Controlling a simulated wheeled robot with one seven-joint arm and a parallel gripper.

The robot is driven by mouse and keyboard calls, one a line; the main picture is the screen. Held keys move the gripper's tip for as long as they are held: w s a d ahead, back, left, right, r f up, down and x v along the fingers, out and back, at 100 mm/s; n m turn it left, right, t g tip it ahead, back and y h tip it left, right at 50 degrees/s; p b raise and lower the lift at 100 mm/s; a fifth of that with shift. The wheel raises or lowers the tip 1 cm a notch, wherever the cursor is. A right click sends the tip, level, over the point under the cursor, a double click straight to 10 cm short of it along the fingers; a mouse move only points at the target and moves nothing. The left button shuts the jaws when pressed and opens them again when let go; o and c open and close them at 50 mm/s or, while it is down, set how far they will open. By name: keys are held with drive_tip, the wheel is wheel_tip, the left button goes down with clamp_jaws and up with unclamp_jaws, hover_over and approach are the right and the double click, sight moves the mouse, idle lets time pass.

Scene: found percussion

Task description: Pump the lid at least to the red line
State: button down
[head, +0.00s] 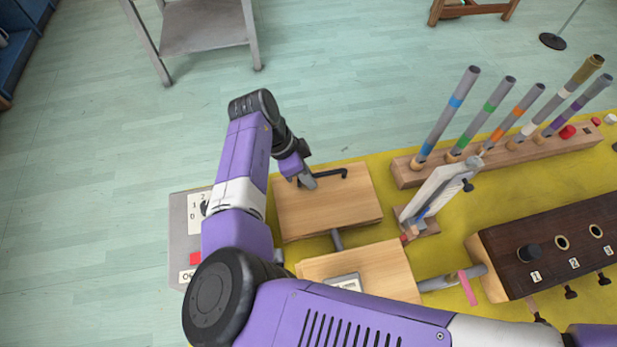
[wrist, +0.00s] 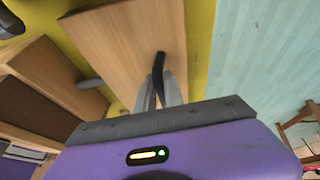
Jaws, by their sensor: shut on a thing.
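In the wrist view the two grey fingers (wrist: 161,90) close around the black handle (wrist: 160,64), with the wooden board (wrist: 125,45) behind. I cannot make out a red line in either view. The sides of the box under the lid are mostly hidden.
A second wooden box (head: 385,265) sits nearer, joined by a grey pipe (head: 337,240). A grey panel with a dial (head: 178,215) is at left, partly behind my arm. Upright coloured tubes (head: 488,112) and a dark valve block (head: 515,258) stand at right.

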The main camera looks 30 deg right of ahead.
drive_tip(key=shift+a+f, duration=0.1)
idle(0.3)
drive_tip(key=shift+s+a+r+p, duration=0.1)
drive_tip(key=shift+s+r+p, duration=0.15)
drive_tip(key=shift+r+p, duration=0.65)
drive_tip(key=shift+s+p, duration=0.2)
drive_tip(key=shift+p, duration=0.1)
drive_tip(key=shift+r, duration=0.1)
